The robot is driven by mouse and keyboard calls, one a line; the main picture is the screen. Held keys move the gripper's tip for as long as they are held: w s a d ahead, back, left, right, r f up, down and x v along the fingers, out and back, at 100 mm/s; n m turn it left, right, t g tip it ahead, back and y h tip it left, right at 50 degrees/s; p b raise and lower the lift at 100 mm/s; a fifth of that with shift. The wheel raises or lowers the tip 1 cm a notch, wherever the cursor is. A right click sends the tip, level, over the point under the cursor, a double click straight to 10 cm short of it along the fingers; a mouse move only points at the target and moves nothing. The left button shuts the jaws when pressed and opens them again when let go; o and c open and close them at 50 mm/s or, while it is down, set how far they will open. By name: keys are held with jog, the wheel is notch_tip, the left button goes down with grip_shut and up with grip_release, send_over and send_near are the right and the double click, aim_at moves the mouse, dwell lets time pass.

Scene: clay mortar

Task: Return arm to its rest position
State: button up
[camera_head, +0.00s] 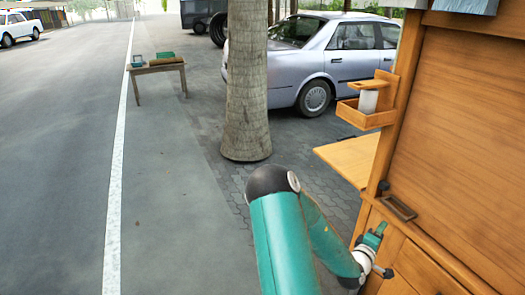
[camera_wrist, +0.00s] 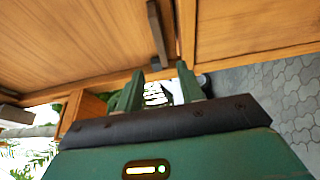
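My teal arm reaches forward and to the right in the head view, bent at a dark round joint. My gripper (camera_head: 375,236) is at the front of the wooden cabinet (camera_head: 462,130), just below and left of a dark handle (camera_head: 398,207). In the wrist view my gripper (camera_wrist: 160,88) has its two green fingers apart, with nothing seen held between them. A dark bar-shaped handle (camera_wrist: 157,32) on the wood lies beyond the fingertips. Whether the fingers touch the wood cannot be told.
A wooden shelf board (camera_head: 350,158) juts out from the cabinet, below a small wooden holder (camera_head: 367,105) with a white cylinder. A tree trunk (camera_head: 247,85) stands ahead, with a silver car (camera_head: 345,62) behind. A small table (camera_head: 157,68) stands far left. The pavement at left is clear.

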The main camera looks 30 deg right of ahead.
jog(key=w+a+r+m+t+y, duration=0.25)
jog(key=w+a+y, duration=0.25)
jog(key=w+a, duration=0.45)
jog(key=w+a+r+m+t+y, duration=0.1)
jog(key=w+a+r+m+y, duration=0.3)
jog(key=w+a, duration=0.55)
jog(key=s+a+r+n+y, duration=0.1)
jog(key=a+r+y, duration=0.25)
jog(key=a, duration=0.45)
jog(key=a+r+n+y, duration=0.1)
jog(key=a+r+y, duration=0.25)
jog(key=a, duration=0.55)
jog(key=s+a+r+n+g, duration=0.1)
jog(key=s+a+r, duration=0.4)
jog(key=s+a, duration=0.3)
jog(key=s+a+r+n+g+y, duration=0.1)
jog(key=s+a+r, duration=0.4)
jog(key=s+a, duration=0.3)
jog(key=shift+s+a+r+y, duration=0.2)
jog(key=shift+s+r+y, duration=0.1)
jog(key=shift+s+r, duration=0.1)
jog(key=shift+d, duration=0.15)
